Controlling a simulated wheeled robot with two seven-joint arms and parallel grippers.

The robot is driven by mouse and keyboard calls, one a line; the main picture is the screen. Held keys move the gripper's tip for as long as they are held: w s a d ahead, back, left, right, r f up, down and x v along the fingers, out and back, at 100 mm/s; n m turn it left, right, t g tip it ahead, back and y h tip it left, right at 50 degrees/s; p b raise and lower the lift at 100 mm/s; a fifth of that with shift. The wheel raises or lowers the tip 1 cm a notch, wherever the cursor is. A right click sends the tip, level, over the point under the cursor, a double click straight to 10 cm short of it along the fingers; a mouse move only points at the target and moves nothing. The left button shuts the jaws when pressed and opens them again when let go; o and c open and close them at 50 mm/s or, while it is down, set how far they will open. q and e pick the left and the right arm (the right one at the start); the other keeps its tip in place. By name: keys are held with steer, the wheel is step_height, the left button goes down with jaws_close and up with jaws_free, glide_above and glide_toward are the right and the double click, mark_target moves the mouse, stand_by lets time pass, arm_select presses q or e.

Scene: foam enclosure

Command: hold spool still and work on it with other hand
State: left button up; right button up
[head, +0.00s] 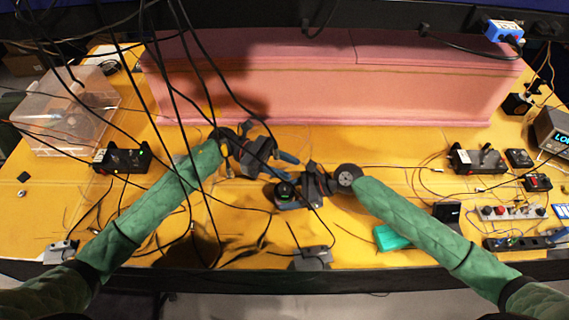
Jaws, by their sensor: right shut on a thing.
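The spool appears as a small dark round piece (284,190) with a faint green spot on top, near the middle of the table. My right gripper (303,188) reaches in from the right and is shut on it; its fingers hide part of it. My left gripper (282,143) is just above and left of the spool in the picture. Its fingers look spread, with nothing seen between them, and it seems apart from the spool. Overhead cables partly cover it.
A pink foam wall (330,85) closes the back of the yellow table. A clear plastic box (65,115) stands at the left. Black devices (122,160) (476,160) sit at both sides. A teal block (391,237) lies near my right forearm. Loose wires cross the table, and black cables hang in front.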

steer(key=o, duration=0.8)
